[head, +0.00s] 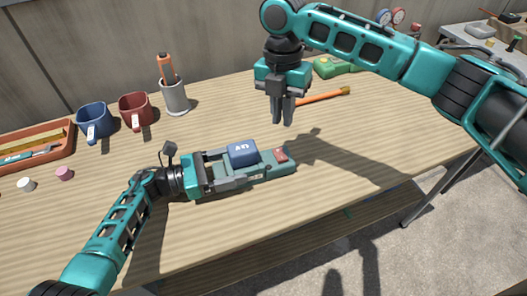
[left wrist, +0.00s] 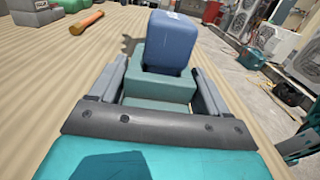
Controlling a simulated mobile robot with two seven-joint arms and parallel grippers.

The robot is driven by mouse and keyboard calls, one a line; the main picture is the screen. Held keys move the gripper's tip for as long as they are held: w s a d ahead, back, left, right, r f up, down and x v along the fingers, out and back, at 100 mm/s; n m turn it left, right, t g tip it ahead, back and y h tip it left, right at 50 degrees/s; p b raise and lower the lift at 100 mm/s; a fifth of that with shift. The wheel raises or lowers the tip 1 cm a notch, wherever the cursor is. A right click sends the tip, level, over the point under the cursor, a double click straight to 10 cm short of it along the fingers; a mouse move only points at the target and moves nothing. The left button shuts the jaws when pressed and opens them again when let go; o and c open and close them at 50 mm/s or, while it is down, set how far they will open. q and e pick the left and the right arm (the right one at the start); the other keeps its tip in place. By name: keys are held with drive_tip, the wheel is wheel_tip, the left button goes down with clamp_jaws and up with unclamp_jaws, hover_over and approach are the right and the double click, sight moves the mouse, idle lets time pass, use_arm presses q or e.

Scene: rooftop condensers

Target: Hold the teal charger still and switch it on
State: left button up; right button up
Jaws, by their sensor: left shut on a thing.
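The teal charger (head: 262,173) lies on the wooden bench with a dark blue battery (head: 242,153) seated on it. A red switch (head: 281,155) is at its right end. My left gripper (head: 222,168) is shut on the charger from the left, with a finger along each side. The left wrist view shows the charger (left wrist: 155,87) between the fingers and the battery (left wrist: 172,42) on top; the switch is hidden there. My right gripper (head: 283,122) points down above the bench, behind the switch and clear of it. Its fingers look together, with nothing between them.
An orange-handled tool (head: 322,96) and a green case (head: 333,67) lie behind the right gripper. Bench right of the charger is clear.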

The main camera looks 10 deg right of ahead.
sight(282, 158)
drive_tip(key=r+m, duration=0.1)
drive_tip(key=m, duration=0.2)
drive_tip(key=shift+w+a+r, duration=0.1)
drive_tip(key=shift+r, duration=0.25)
clamp_jaws()
wheel_tip(282, 158, up, 2)
drive_tip(key=m, duration=0.6)
drive_tip(key=shift+w+r, duration=0.1)
drive_tip(key=shift+r, duration=0.15)
drive_tip(key=f, duration=0.4)
drive_tip(key=s+f, duration=0.1)
drive_tip(key=f, duration=0.9)
drive_tip(key=shift+s, duration=0.35)
drive_tip(key=shift+s+f+t, duration=0.1)
drive_tip(key=shift+f+t, duration=0.1)
drive_tip(key=shift+t, duration=0.1)
